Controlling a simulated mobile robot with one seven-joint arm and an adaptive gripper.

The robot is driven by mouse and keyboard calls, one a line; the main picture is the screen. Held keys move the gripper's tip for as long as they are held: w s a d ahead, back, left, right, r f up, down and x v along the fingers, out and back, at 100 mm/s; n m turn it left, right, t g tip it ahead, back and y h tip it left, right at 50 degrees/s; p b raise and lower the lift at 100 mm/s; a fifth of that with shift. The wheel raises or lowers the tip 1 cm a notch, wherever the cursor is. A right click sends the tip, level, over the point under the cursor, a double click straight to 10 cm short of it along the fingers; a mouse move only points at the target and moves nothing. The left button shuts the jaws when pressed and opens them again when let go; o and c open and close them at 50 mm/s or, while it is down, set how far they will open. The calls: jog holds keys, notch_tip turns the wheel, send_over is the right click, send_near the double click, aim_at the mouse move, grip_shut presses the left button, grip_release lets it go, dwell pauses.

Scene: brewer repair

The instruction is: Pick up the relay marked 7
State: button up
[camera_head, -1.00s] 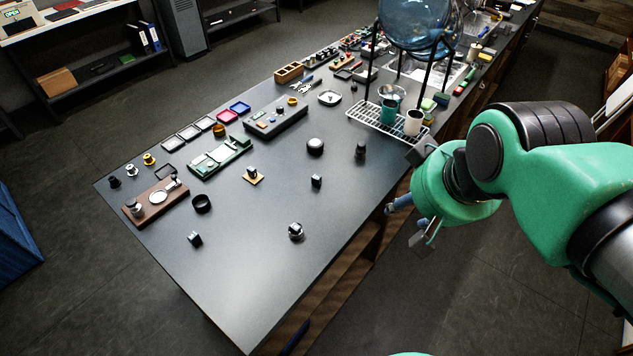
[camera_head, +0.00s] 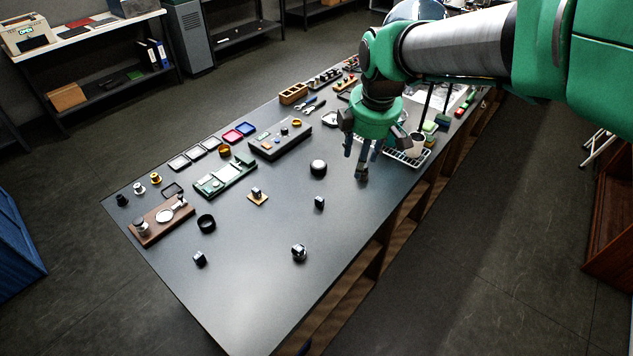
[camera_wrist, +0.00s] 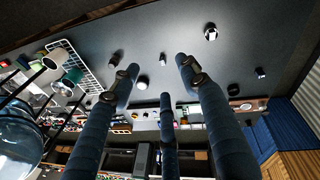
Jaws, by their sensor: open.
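Several small dark blocks that look like relays lie on the black table. No marking is readable, so I cannot tell which is 7. In the wrist view, blocks show at the top (camera_wrist: 211,33), centre (camera_wrist: 162,59) and right (camera_wrist: 260,72). My gripper (camera_head: 368,150) is open and empty above the table's right side, behind these blocks, its fingers pointing down.
A green board (camera_head: 225,178), brown board (camera_head: 160,222) and dark box (camera_head: 280,138) line the left. A wire rack (camera_head: 408,160) with a white cup (camera_head: 416,145) is near my gripper. The front is clear.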

jog(key=w+a+f+n+g+p, duration=0.1)
jog(key=w+a+f+n, duration=0.3)
jog(key=w+f+n, duration=0.45)
jog(key=n+g+p, duration=0.2)
jog(key=n, duration=0.3)
send_over(320, 198)
notch_tip(320, 198, down, 10)
jog(key=shift+a+f, duration=0.1)
jog(key=shift+f, duration=0.05)
jog(key=shift+f, duration=0.1)
jog(key=shift+f+b, duration=0.35)
jog(key=shift+f, duration=3.9)
jog(key=shift+f, duration=2.55)
jog(key=shift+c, duration=0.3)
